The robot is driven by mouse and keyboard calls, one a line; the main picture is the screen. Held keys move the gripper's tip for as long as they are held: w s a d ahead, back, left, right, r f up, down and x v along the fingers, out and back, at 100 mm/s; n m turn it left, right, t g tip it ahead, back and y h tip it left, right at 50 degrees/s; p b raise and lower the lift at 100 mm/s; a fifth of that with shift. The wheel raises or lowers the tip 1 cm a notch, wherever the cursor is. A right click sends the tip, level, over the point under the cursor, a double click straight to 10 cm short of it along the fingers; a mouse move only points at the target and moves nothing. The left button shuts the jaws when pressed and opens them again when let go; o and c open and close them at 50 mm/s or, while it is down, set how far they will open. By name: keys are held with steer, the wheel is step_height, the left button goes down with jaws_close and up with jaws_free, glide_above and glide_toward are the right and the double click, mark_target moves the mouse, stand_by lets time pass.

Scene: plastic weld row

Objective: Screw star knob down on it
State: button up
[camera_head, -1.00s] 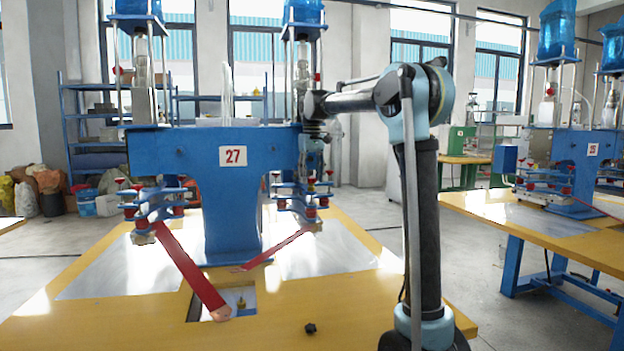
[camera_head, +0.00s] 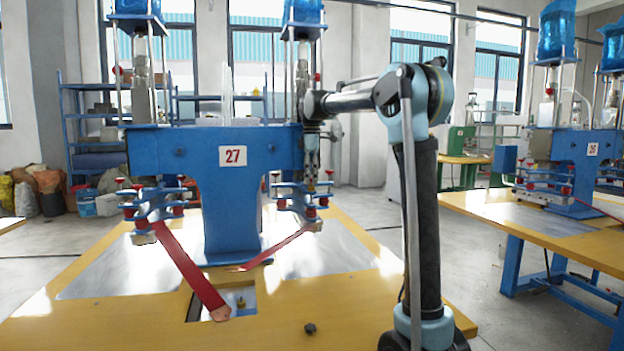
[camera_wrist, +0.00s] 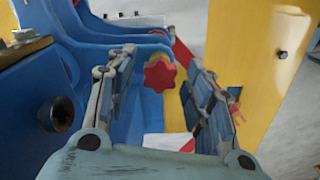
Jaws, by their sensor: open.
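A small black knob (camera_head: 310,328) lies on the yellow table near its front edge. It also shows as a small dark piece at the upper right of the wrist view (camera_wrist: 282,54). A brass stud (camera_head: 241,302) stands in the recessed plate (camera_head: 249,293) at the table's front middle. My gripper (camera_head: 312,183) hangs beside the right end of the blue machine, well above and behind the black knob. In the wrist view its two fingers (camera_wrist: 162,58) are spread with nothing held. A red star-shaped knob (camera_wrist: 159,75) shows beyond and between them, apparently on the machine.
The blue machine numbered 27 (camera_head: 232,190) stands behind the recess, with red-knobbed clamps (camera_head: 302,200) close to my gripper. Two red strips (camera_head: 190,270) slope down from the clamps to the table. The table's front right is clear around the black knob.

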steer(key=n, duration=0.6)
steer(key=shift+n, duration=0.3)
steer(key=c, duration=1.1)
steer(key=shift+o, duration=0.2)
steer(key=m, duration=0.4)
steer(key=shift+m, duration=0.3)
steer(key=m, duration=0.4)
steer(key=shift+m, duration=0.4)
steer(key=m, duration=0.4)
steer(key=shift+m, duration=0.4)
steer(key=m, duration=0.5)
